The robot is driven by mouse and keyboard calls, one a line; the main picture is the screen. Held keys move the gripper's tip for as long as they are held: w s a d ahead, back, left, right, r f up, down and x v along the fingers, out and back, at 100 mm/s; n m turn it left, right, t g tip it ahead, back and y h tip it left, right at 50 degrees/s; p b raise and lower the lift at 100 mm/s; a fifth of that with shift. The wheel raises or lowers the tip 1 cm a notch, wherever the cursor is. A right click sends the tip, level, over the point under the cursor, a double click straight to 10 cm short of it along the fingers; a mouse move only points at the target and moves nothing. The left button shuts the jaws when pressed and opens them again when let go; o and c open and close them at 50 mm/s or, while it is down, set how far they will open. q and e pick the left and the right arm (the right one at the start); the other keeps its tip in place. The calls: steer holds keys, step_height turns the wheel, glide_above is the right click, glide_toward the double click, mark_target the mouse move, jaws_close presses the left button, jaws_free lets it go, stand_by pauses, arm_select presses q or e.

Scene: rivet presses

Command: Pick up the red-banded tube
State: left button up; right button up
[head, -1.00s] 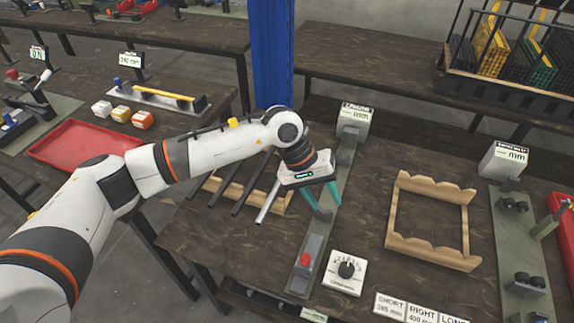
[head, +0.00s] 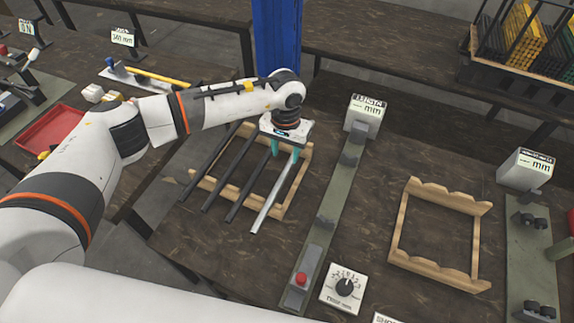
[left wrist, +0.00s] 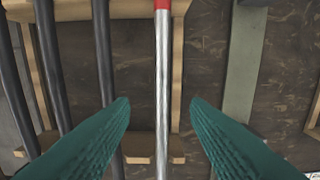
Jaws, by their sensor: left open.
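The red-banded tube (left wrist: 162,80) is a silver rod with a red band at the top edge of the left wrist view. In the head view the silver tube (head: 270,205) is the rightmost rod on a wooden rack (head: 287,205); its band is not visible there. My left gripper (head: 284,152) is above the tube's far part, pointing down. In the left wrist view its teal fingers (left wrist: 160,102) are open, one on each side of the tube, with gaps on both sides. The tube's far end is hidden or out of frame. My right gripper is not in view.
Several dark rods (head: 240,190) lie left of the tube on the same rack. A blue post (head: 278,50) rises behind my gripper.

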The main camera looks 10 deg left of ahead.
mark_target(287, 168)
arm_select(q)
steer(key=shift+f, duration=0.45)
steer(key=shift+w+f, duration=0.1)
steer(key=shift+f, duration=0.15)
step_height(287, 168, down, 4)
steer(key=shift+d+f+p, duration=0.15)
steer(key=shift+f+p, duration=0.05)
steer(key=shift+p, duration=1)
steer(key=shift+f, duration=0.25)
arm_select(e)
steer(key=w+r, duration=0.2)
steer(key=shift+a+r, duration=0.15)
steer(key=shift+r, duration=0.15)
arm_select(q)
steer(key=shift+c, duration=0.7)
jaws_close()
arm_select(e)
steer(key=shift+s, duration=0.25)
